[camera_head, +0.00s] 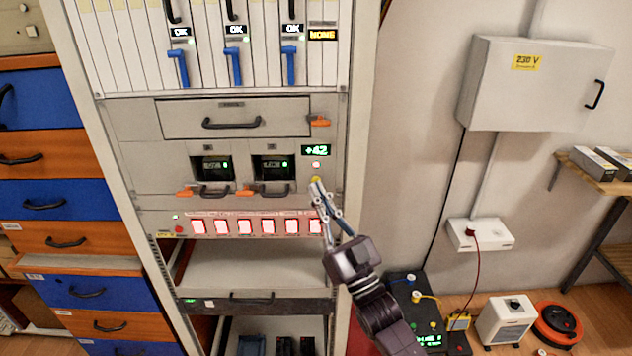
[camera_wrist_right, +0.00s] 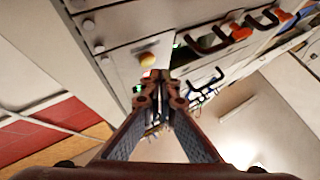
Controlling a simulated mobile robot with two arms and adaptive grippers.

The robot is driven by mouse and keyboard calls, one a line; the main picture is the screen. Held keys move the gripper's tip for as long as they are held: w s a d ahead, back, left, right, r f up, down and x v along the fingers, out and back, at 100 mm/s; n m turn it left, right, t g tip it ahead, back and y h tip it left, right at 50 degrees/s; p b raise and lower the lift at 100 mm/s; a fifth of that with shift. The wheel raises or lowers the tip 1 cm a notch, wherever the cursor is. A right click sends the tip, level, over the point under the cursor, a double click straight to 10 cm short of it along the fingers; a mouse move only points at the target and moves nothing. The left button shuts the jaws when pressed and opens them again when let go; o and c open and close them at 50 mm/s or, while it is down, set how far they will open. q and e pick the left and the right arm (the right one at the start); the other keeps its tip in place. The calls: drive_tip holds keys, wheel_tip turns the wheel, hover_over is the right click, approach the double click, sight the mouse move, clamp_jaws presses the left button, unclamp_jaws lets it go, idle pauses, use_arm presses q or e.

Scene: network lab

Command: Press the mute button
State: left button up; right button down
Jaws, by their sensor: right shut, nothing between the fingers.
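The rack panel carries several buttons, and I cannot read which one is labelled mute. A small yellow button (camera_head: 316,180) sits on the right side of the panel, with a lit white and red round button (camera_head: 316,165) above it. My right gripper (camera_head: 318,190) is shut and empty, its tips just below the yellow button; I cannot tell whether they touch the panel. In the right wrist view the yellow button (camera_wrist_right: 147,60) shows just beyond the closed fingertips (camera_wrist_right: 159,78). My left gripper is not in view.
A row of red-framed lit switches (camera_head: 245,227) runs below, left of my gripper. A green "+42" display (camera_head: 316,150) is above. Orange latches and black-handled modules (camera_head: 272,169) stand to the left. A grey 230 V box (camera_head: 535,85) hangs on the right wall.

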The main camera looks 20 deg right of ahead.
drive_tip(key=shift+w, duration=0.15)
drive_tip(key=shift+w+d, duration=0.15)
drive_tip(key=shift+w, duration=0.15)
drive_tip(key=shift+w+d+b, duration=0.1)
drive_tip(key=shift+w+b, duration=0.2)
drive_tip(key=shift+b, duration=0.05)
idle(0.7)
drive_tip(key=shift+s, duration=0.15)
drive_tip(key=shift+s+a+p, duration=0.25)
drive_tip(key=shift+s+p, duration=0.1)
drive_tip(key=shift+s, duration=0.3)
drive_tip(key=s+p, duration=0.1)
drive_tip(key=s, duration=0.1)
drive_tip(key=s+a+p, duration=0.1)
drive_tip(key=s, duration=0.1)
drive_tip(key=shift+s+a, duration=0.2)
drive_tip(key=shift+s, duration=0.2)
